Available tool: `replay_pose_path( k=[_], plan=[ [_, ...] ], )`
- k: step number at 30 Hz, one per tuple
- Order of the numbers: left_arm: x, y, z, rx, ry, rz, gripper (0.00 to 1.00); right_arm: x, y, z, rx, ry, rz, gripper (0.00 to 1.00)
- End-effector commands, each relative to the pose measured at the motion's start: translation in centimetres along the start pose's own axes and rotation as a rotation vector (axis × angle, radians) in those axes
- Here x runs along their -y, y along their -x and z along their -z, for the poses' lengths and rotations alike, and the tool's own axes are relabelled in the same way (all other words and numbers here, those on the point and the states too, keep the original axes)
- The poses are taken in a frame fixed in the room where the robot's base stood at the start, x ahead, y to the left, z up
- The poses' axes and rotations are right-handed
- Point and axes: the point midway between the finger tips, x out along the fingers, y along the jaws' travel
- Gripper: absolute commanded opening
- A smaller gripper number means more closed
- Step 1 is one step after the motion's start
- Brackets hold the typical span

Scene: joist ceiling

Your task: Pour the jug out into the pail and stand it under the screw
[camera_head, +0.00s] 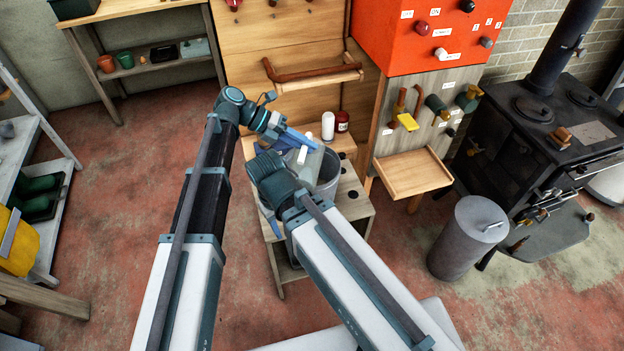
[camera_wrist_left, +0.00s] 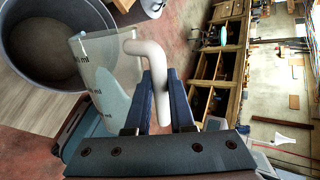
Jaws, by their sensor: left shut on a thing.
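The clear jug (camera_wrist_left: 108,72) with printed ml marks hangs from my left gripper (camera_wrist_left: 170,82), whose blue fingers are shut on its white handle (camera_wrist_left: 148,50). The jug is at the mouth of the grey pail (camera_wrist_left: 28,62), overlapping its rim in the left wrist view. In the head view my left gripper (camera_head: 297,136) is above the pail (camera_head: 329,173), and the jug (camera_head: 312,165) is partly hidden. I cannot tell what is in the jug. My right wrist is in front of the pail; its fingers are not clear. I cannot pick out the screw.
A white bottle (camera_head: 327,126) and red jar (camera_head: 342,121) stand behind the pail on the wooden bench. To the right are a small wooden shelf (camera_head: 412,173) below mounted handles, a metal bin (camera_head: 466,240) and a black stove (camera_head: 535,130). Open floor lies left.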

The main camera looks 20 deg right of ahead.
Motion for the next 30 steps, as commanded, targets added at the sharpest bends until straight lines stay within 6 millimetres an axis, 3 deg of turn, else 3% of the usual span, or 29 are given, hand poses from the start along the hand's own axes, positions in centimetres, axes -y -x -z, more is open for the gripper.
replay_pose_path(
  k=[30],
  plan=[
    [-0.33, -0.24, -0.64, -0.030, 0.045, 0.001, 0.00, 0.02, -0.21, 0.01, 0.000, 0.000, 0.000, 0.50]
  ],
)
